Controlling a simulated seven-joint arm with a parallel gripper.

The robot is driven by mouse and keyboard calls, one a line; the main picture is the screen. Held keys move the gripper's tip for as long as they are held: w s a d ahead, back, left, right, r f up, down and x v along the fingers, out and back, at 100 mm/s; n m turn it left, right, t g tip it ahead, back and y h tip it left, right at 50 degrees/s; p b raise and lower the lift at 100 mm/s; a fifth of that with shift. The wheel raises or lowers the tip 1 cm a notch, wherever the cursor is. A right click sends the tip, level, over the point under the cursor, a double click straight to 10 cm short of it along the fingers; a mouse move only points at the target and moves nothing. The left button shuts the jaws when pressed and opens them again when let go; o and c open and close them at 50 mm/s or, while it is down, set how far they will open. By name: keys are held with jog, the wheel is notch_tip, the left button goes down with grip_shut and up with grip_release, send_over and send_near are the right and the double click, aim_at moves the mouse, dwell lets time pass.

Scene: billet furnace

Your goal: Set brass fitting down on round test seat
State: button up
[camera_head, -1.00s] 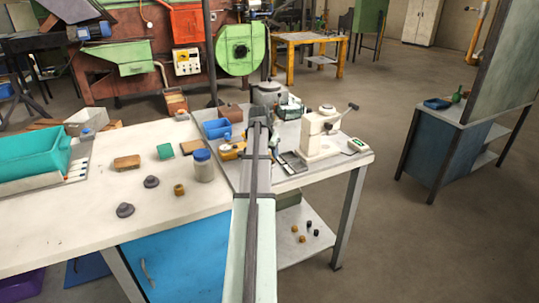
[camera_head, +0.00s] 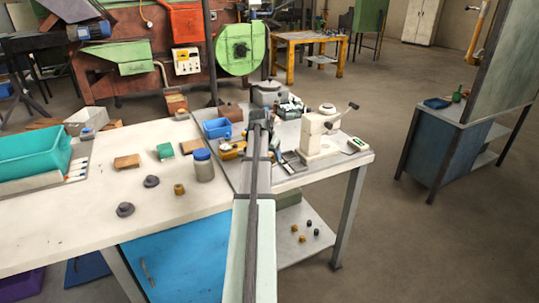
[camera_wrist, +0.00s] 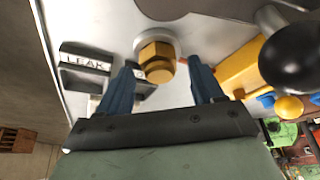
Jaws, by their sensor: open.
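In the wrist view a brass fitting (camera_wrist: 157,66) with a hexagonal body sits on a pale round seat (camera_wrist: 172,40), whose rim shows behind it. It looks upright on the seat; the contact beneath is hidden. My gripper (camera_wrist: 161,77) is open, with one dark blue finger on each side of the fitting. Gaps show between the fingers and the fitting, and nothing is held. In the head view my arm hides the fitting, the seat and most of the gripper.
A label reading LEAK (camera_wrist: 86,58) stands left of the seat. A black ball knob (camera_wrist: 290,58) and a yellow block (camera_wrist: 240,68) are to the right. On the bench are a white press (camera_head: 320,135), a blue bin (camera_head: 217,128), a blue-lidded jar (camera_head: 203,165) and another brass piece (camera_head: 179,190).

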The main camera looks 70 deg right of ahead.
jog(key=shift+r, duration=0.1)
jog(key=v, duration=1.2)
jog(key=shift+w, duration=0.1)
dwell(0.3)
